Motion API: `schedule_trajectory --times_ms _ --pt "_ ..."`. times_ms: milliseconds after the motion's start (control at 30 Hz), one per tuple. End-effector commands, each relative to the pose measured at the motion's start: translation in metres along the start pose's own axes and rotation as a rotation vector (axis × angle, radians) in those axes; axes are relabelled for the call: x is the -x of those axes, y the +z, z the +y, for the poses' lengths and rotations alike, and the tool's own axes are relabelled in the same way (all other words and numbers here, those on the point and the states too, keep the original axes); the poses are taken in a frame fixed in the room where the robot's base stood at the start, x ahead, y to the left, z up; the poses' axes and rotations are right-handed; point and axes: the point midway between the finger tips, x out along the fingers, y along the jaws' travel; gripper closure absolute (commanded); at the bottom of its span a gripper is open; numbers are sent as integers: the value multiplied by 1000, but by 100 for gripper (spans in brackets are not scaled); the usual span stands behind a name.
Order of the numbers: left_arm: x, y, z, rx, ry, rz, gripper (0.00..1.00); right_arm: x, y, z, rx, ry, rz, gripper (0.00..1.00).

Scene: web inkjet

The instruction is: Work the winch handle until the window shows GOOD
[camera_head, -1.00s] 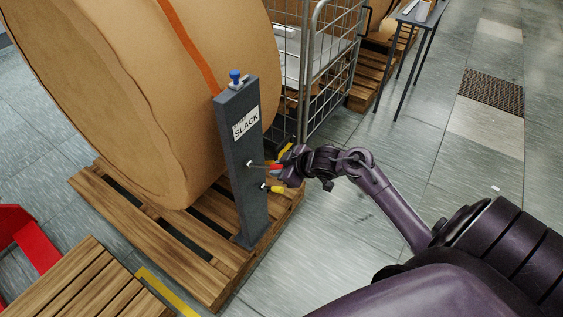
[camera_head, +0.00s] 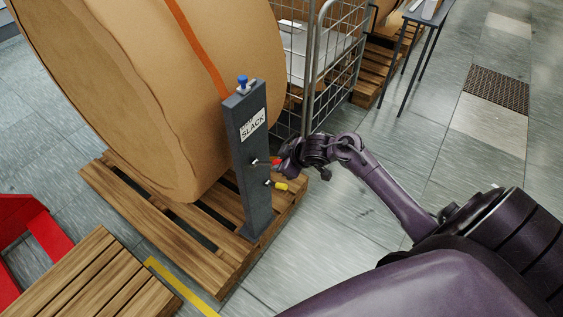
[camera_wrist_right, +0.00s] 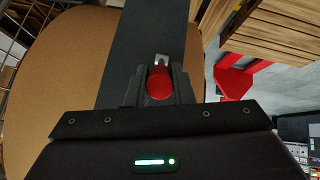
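A dark grey winch post (camera_head: 252,195) stands at the pallet's edge beside a big brown roll. The window (camera_head: 252,125) near its top reads SLACK. A crank with a red grip (camera_head: 275,162) sticks out of the post's side; a yellow-gripped handle (camera_head: 281,186) sits below it. My right gripper (camera_head: 283,161) is at the red grip. In the right wrist view the red grip (camera_wrist_right: 159,84) lies between both fingers, which press close on its sides, with the grey post (camera_wrist_right: 155,30) behind. A blue knob (camera_head: 243,80) tops the post. My left gripper is out of view.
An orange strap (camera_head: 200,50) runs over the brown roll (camera_head: 110,90) on a wooden pallet (camera_head: 165,232). A wire cage cart (camera_head: 335,75) stands close behind my right gripper. The floor to the right is open.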

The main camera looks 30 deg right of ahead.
Motion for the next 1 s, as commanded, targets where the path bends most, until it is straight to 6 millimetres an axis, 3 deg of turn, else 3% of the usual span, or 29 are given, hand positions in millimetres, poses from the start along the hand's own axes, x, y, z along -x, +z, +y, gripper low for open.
schedule_trajectory --times_ms 33,167,467,1000 --pt "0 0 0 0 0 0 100 1 -3 2 3 3 5 74" --pt "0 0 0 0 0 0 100 1 -2 1 2 3 4 57" --pt "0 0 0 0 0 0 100 2 -1 1 2 2 3 57" --pt "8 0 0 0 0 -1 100 75 -2 1 3 3 3 57"
